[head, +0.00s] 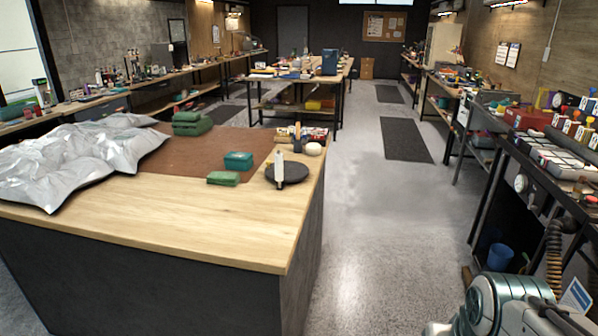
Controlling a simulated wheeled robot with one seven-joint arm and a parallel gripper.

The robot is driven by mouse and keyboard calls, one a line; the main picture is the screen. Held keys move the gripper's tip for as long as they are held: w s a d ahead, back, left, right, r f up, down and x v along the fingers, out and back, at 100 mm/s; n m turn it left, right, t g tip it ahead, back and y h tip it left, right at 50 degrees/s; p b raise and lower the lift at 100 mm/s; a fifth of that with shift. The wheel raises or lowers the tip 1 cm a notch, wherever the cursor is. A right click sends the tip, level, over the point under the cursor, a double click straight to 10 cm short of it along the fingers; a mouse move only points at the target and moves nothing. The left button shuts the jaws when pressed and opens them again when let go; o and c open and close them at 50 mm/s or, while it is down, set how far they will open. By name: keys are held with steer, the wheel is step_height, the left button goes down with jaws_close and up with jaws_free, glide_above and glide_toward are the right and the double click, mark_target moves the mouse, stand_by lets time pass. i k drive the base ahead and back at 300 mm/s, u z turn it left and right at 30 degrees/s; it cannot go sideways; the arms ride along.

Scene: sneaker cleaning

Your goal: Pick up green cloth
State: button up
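A small folded green cloth (223,178) lies flat on the wooden worktable (160,230), in front of a teal-green box-like item (238,161). A stack of larger folded green pieces (192,124), also cloth-like, lies farther back on the brown mat (150,178). I cannot tell for sure what the teal item is. Part of my arm shows at the lower right, over the aisle and well apart from the worktable. My gripper is not visible in the head view.
A crumpled silver-grey sheet (70,160) covers the table's left side. A dark round disc (287,172) with a white upright item (279,168) stands right of the cloth. The table front is bare. The aisle floor (375,220) is open; a cluttered bench stands at right.

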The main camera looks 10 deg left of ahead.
mark_target(219, 178)
steer(key=z, duration=0.15)
steer(key=i, duration=2.95)
steer(key=u, duration=3.3)
steer(key=i, duration=0.45)
steer(key=z, duration=0.1)
